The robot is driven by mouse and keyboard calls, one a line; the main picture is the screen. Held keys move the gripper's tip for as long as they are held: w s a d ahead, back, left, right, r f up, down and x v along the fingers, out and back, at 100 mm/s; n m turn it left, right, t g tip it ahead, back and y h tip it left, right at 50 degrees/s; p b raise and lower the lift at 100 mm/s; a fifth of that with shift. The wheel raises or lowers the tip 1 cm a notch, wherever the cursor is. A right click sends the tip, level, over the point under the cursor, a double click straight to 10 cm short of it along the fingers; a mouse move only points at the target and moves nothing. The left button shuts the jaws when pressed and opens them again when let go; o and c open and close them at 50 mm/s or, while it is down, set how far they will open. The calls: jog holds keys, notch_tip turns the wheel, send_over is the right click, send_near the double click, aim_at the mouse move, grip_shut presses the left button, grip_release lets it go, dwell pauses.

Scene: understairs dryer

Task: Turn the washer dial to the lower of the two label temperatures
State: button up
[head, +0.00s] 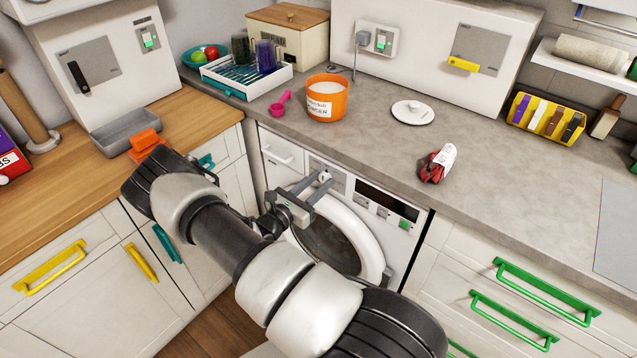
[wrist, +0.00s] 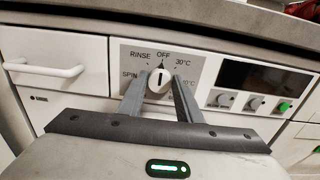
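The washer dial (wrist: 160,82) is a round light knob on a grey panel in the wrist view. RINSE, OFF, SPIN and 30°C are printed around it; another temperature at the right is partly covered. Its mark points up, about at OFF. My gripper (wrist: 161,78) has one finger on each side of the dial, with small gaps visible; contact is hard to tell. In the head view my gripper (head: 309,188) is at the panel of the washer (head: 340,235). A red folded item with a white label (head: 437,163) lies on the counter; its print is too small to read.
The grey counter (head: 500,185) overhangs just above the panel. A white drawer handle (wrist: 43,70) is left of the dial; a dark display (wrist: 262,77) and small buttons are right. An orange powder tub (head: 327,100) and white lid (head: 412,112) stand on the counter.

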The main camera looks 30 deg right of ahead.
jog(key=c, duration=0.5)
